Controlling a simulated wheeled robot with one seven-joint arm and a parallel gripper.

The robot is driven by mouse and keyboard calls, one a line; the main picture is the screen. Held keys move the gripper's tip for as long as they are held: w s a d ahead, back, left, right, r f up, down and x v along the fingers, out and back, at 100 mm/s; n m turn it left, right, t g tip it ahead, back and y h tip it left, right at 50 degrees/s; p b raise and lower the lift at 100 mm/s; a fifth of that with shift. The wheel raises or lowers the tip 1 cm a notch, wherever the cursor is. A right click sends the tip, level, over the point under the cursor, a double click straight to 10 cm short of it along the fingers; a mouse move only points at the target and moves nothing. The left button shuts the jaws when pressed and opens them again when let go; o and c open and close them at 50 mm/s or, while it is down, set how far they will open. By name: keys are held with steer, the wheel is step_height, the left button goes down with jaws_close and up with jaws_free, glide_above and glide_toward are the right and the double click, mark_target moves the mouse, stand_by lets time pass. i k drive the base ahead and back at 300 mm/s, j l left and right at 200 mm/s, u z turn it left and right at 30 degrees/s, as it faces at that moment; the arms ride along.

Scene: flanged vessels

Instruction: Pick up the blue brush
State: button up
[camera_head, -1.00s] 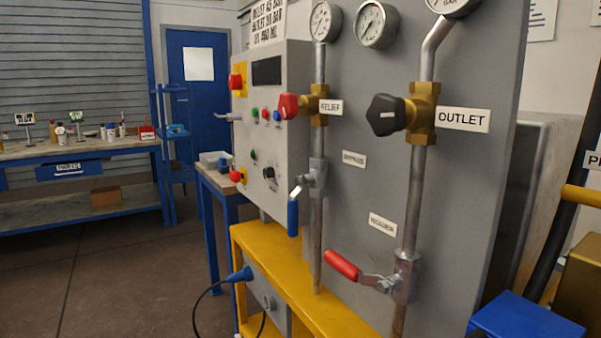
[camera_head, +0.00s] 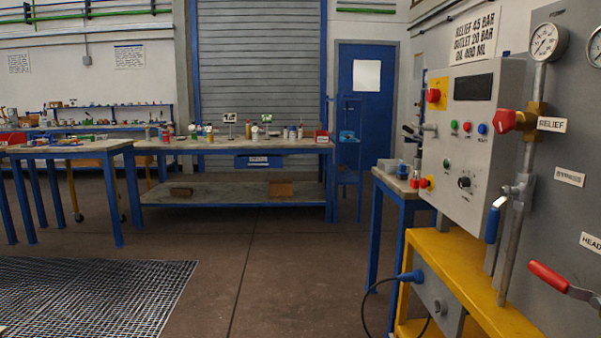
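I cannot make out a blue brush for certain in the head view. Many small items stand or lie on the back workbench (camera_head: 240,147) and the left table (camera_head: 40,151), too small to tell apart. A small blue thing (camera_head: 347,134) sits on a blue stand by the door; I cannot tell what it is. My gripper is not in view.
A control panel (camera_head: 470,150) with a yellow stand (camera_head: 455,262) fills the right side, with a small blue-legged table (camera_head: 405,195) beside it. A floor grating (camera_head: 90,295) lies at the lower left. The floor (camera_head: 270,265) in the middle is clear.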

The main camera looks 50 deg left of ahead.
mark_target(401, 174)
steer(key=u, duration=1.3)
steer(key=z, duration=1.4)
steer(key=u, duration=1.4)
steer(key=i+j, duration=0.15)
steer(key=i, duration=0.2)
steer(key=i+j, duration=0.15)
steer(key=i, duration=0.2)
steer(key=i+j+z, duration=0.1)
steer(key=i, duration=0.25)
